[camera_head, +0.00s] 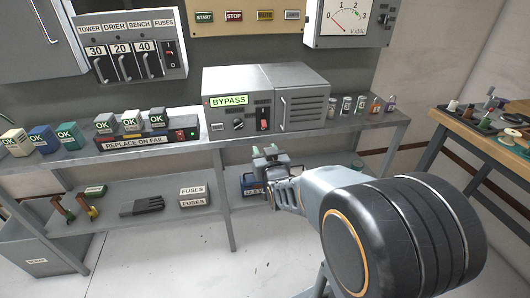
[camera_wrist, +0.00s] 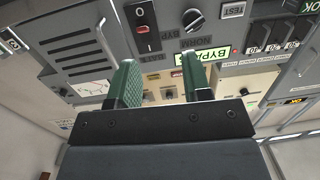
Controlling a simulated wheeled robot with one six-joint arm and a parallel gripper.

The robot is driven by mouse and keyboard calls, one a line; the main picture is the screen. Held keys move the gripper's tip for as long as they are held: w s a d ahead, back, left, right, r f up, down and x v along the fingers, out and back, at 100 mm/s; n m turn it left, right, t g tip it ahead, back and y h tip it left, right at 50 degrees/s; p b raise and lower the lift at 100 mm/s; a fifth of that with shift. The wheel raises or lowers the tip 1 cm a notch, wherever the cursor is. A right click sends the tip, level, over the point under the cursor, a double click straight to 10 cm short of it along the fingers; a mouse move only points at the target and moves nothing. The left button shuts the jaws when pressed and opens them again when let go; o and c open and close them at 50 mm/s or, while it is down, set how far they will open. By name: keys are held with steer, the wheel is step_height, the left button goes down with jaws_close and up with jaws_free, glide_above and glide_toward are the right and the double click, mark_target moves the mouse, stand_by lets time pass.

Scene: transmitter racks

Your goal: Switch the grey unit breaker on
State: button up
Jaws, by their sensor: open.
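The grey unit (camera_head: 225,85) is a box on the bench with a green-lit BYPASS label, a round knob and vents. Its breaker (camera_head: 263,120) is a small black switch with a red part on the front face. In the wrist view, which shows the unit upside down, the breaker (camera_wrist: 142,30) is near the top, beside the knob. I cannot tell its position surely. My gripper (camera_head: 270,152) is in front of and below the unit, apart from it. In the wrist view my gripper (camera_wrist: 162,68) has its green fingers apart with nothing between them.
Small jars (camera_head: 347,106) stand right of the unit. A REPLACE ON FAIL tray (camera_head: 135,143) with OK blocks and its own red switch is left. A fuse panel (camera_head: 128,50) is above left. Below is a shelf (camera_head: 150,222) with fuse boxes. A wooden table (camera_head: 470,125) is at right.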

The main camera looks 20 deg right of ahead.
mark_target(264, 124)
step_height(264, 124, down, 5)
steer(key=d+t+h+b, duration=0.2)
steer(key=d+t+b, duration=0.1)
steer(key=t+b, duration=0.25)
steer(key=b+x, duration=0.1)
steer(key=x, duration=1.2)
steer(key=shift+w+a+g, duration=0.1)
steer(key=shift+g, duration=0.15)
steer(key=shift+c, duration=0.4)
jaws_close()
